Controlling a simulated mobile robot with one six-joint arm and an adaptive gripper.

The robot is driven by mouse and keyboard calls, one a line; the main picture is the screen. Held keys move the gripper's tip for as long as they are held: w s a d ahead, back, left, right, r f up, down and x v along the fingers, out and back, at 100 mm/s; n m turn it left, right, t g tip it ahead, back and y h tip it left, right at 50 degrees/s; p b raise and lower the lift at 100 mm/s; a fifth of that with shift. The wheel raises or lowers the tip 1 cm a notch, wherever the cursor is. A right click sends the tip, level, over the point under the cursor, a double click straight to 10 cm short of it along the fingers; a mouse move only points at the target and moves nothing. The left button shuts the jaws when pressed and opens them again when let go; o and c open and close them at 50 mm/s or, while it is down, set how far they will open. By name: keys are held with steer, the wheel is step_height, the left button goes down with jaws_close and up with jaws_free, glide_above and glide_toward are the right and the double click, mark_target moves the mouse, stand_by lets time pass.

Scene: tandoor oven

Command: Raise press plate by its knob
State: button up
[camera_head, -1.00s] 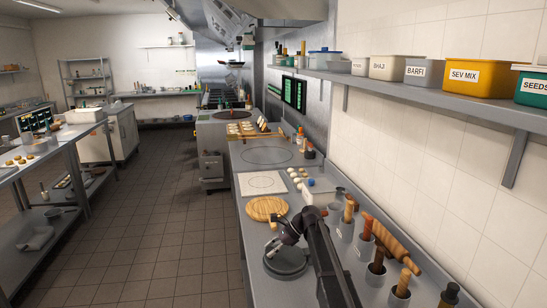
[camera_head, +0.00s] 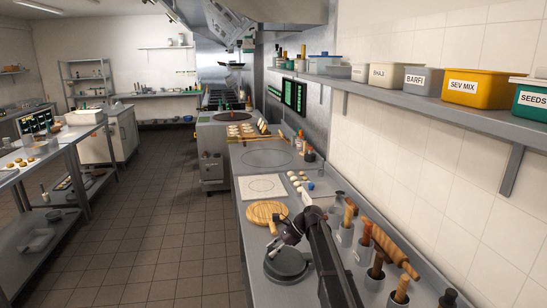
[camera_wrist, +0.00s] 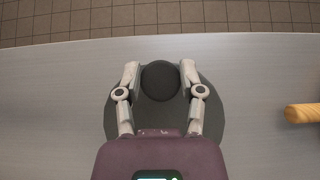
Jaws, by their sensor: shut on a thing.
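The press plate (camera_head: 288,266) is a dark grey round disc at the near end of the steel counter. In the wrist view its rim (camera_wrist: 217,112) shows around my gripper, with a round black knob (camera_wrist: 160,81) standing up in its middle. My gripper (camera_wrist: 160,73) has one finger on each side of the knob and is shut on it. In the head view my gripper (camera_head: 277,248) is over the plate, and the arm hides part of the plate's right side. I cannot tell whether the plate is clear of the surface under it.
A round wooden board (camera_head: 266,211) lies just beyond the plate; its handle (camera_wrist: 303,113) shows at the wrist view's right edge. The floor aisle (camera_head: 150,240) is clear.

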mark_target(281, 258)
steer(key=shift+w+d+r+p, duration=0.1)
steer(key=shift+d+r+p, duration=0.2)
steer(key=shift+r+p, duration=0.25)
steer(key=shift+w+d+r+p, duration=0.1)
steer(key=shift+d+r+p, duration=0.15)
steer(key=shift+r+p, duration=0.25)
steer(key=shift+d+r+p, duration=0.3)
steer(key=shift+r+p, duration=0.4)
steer(key=shift+w+d+r+p, duration=0.1)
steer(key=shift+d+r+p, duration=0.2)
steer(key=shift+r, duration=0.05)
steer(key=shift+c, duration=0.2)
steer(key=shift+d+r+p, duration=0.4)
steer(key=shift+r+p, duration=0.2)
steer(key=shift+w+d+r+p, duration=0.1)
steer(key=shift+d+r+p, duration=0.25)
steer(key=shift+c, duration=0.3)
